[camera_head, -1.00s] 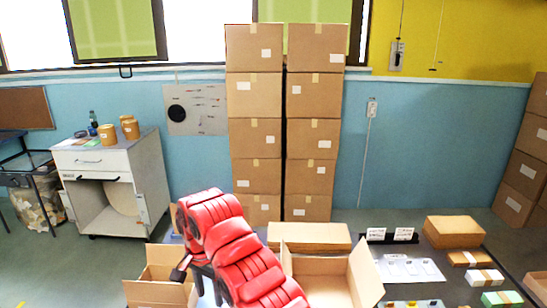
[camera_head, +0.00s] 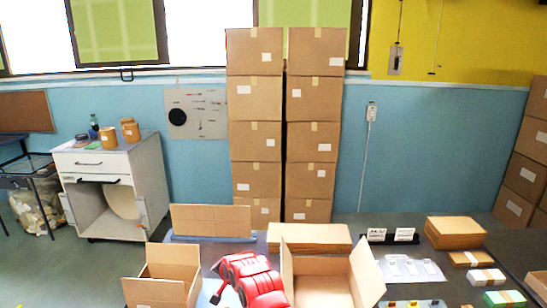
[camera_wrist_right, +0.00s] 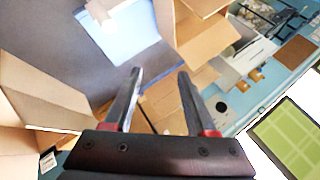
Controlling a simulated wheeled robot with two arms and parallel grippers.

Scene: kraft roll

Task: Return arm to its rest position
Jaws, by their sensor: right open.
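My right arm, with red padded links, is low at the bottom middle of the head view, between two open cardboard boxes. Its dark gripper (camera_head: 215,285) shows at the arm's left side, near the left open box (camera_head: 165,262). In the right wrist view the two dark fingers of the right gripper (camera_wrist_right: 159,73) stand apart with nothing between them. My left arm and gripper are not in view.
A larger open box (camera_head: 330,285) stands right of the arm. A flat kraft stack (camera_head: 309,236) and an upright cardboard piece (camera_head: 211,220) are behind. Tall box stacks (camera_head: 254,98) stand at the wall. A white cabinet (camera_head: 115,185) is at left.

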